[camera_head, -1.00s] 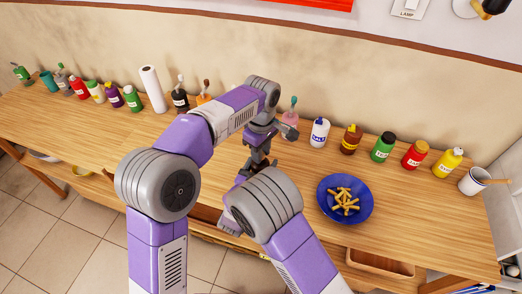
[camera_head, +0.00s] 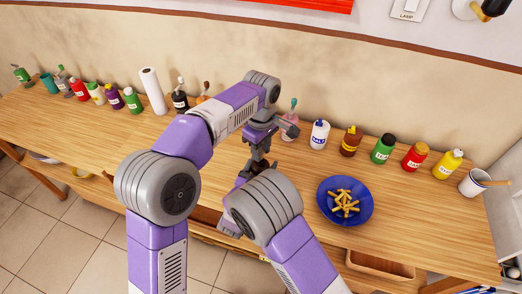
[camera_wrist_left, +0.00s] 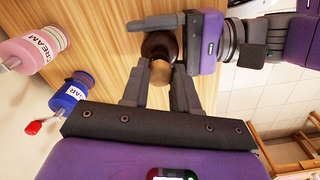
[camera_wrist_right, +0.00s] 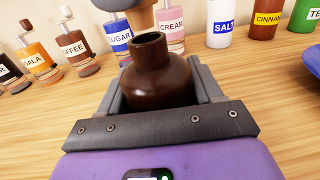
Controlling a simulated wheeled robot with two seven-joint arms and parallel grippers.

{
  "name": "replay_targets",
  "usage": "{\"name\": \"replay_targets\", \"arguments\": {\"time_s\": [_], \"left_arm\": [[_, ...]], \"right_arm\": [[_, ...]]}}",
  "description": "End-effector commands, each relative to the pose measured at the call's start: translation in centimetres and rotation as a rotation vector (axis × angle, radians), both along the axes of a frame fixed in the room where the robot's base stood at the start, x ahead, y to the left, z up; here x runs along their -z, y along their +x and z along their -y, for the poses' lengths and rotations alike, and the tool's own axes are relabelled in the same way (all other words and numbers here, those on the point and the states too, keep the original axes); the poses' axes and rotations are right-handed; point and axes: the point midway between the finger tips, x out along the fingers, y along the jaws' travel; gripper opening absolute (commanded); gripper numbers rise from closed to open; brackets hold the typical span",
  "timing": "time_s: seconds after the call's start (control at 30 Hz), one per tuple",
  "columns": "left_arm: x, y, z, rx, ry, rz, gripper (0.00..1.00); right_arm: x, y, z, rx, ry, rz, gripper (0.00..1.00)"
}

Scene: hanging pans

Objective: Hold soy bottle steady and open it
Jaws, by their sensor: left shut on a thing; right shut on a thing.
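The soy bottle (camera_wrist_right: 158,82) is dark brown, with an open round neck facing up in the right wrist view. My right gripper (camera_wrist_right: 162,92) is shut around its body, one finger on each side. A tan stopper (camera_wrist_left: 160,73) is between the fingers of my left gripper (camera_wrist_left: 160,80), which is shut on it. In the right wrist view the stopper (camera_wrist_right: 140,18) is above the bottle neck and apart from it. In the head view my left gripper (camera_head: 261,160) points down near the table's front edge; my right arm hides the bottle and most of the right gripper.
Labelled bottles line the wall, including sugar (camera_wrist_right: 118,38), cream (camera_wrist_right: 171,36) and salt (camera_head: 319,134). A blue plate of fries (camera_head: 325,207) stands to the right. A paper roll (camera_head: 153,90) stands at back left. The tabletop between is mostly clear.

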Motion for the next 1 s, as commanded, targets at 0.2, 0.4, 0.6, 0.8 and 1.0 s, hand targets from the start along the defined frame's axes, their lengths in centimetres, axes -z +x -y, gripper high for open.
{"name": "replay_targets", "arguments": {"time_s": [0.2,0.4,0.6,0.8,1.0], "left_arm": [[-0.5,0.0,0.0,0.0,-0.001,0.001,0.0],[-0.5,0.0,0.0,0.0,0.0,0.0,0.0],[-2.0,0.0,0.0,-0.001,-0.002,0.004,0.0],[-4.2,0.0,0.1,0.0,-0.001,0.002,0.0],[-4.5,0.0,0.0,0.0,-0.001,-0.001,0.0]], "right_arm": [[0.0,0.0,0.0,0.0,0.0,0.0,0.1],[0.0,0.0,0.0,0.0,0.0,0.0,0.1],[0.0,0.0,0.0,0.0,0.0,0.0,0.1],[0.0,0.0,0.0,0.0,0.0,0.0,0.1],[0.0,0.0,0.0,0.0,0.0,0.0,0.1]]}}
